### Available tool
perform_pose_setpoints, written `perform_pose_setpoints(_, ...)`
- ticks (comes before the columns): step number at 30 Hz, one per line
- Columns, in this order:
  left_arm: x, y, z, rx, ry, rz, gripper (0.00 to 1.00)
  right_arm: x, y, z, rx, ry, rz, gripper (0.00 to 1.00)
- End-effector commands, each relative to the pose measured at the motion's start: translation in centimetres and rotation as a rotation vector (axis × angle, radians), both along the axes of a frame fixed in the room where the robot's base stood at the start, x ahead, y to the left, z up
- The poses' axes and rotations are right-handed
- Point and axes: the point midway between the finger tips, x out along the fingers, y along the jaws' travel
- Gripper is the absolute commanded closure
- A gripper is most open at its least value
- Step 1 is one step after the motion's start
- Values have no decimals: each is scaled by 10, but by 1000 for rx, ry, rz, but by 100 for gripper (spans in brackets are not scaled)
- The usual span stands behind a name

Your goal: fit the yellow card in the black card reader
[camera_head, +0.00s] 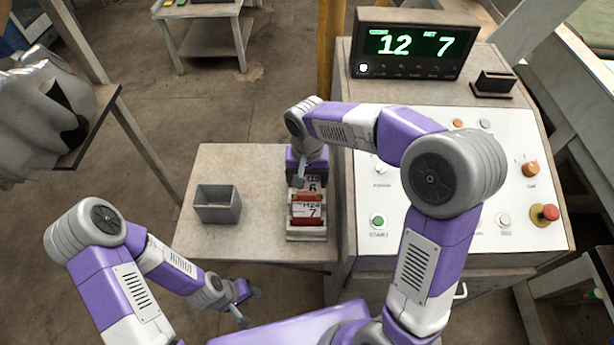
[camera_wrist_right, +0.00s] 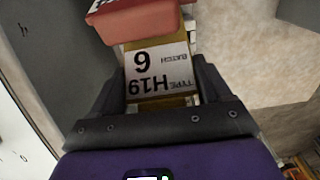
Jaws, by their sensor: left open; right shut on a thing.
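The yellow card (camera_wrist_right: 160,43) has a white label reading TYPE H19, BATCH 6. It lies between the fingers of my right gripper (camera_wrist_right: 160,80), which is shut on it. In the head view my right gripper (camera_head: 302,180) is over the card rack (camera_head: 306,237), just behind a red card (camera_head: 307,210) marked H24, 7. Whether the yellow card still rests in the rack cannot be told. The black card reader (camera_head: 492,84) sits empty at the console's upper right. My left gripper (camera_head: 243,304) is open and empty, low in front of the small table.
A grey open bin (camera_head: 217,204) stands on the small table (camera_head: 262,165), left of the rack. The sloped white console (camera_head: 520,150) has buttons and a red knob (camera_head: 547,213). A display (camera_head: 415,47) reading 12 and 7 stands left of the reader. My right arm crosses the console.

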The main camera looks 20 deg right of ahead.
Motion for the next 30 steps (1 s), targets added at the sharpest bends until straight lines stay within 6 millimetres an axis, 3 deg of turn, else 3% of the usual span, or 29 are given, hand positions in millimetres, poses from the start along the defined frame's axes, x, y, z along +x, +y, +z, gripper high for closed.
perform_pose_setpoints(1, 0, 0, -2, 0, 0, 0, 57, 0, 0, -3, 0, 0, 0, 83)
perform_pose_setpoints(2, 0, 0, -2, 0, 0, 0, 57, 0, 0, -2, 0, 0, 0, 20)
perform_pose_setpoints(6, 0, 0, -1, 0, 0, 0, 57, 0, 0, -1, 0, 0, 0, 0)
perform_pose_setpoints(17, 0, 0, 7, 0, 0, 0, 57, 0, 0, 10, 1, -1, 0, 0)
perform_pose_setpoints(30, 0, 0, 23, 0, 0, 0, 57, 0, 0, 101, 2, -4, 0, 0)
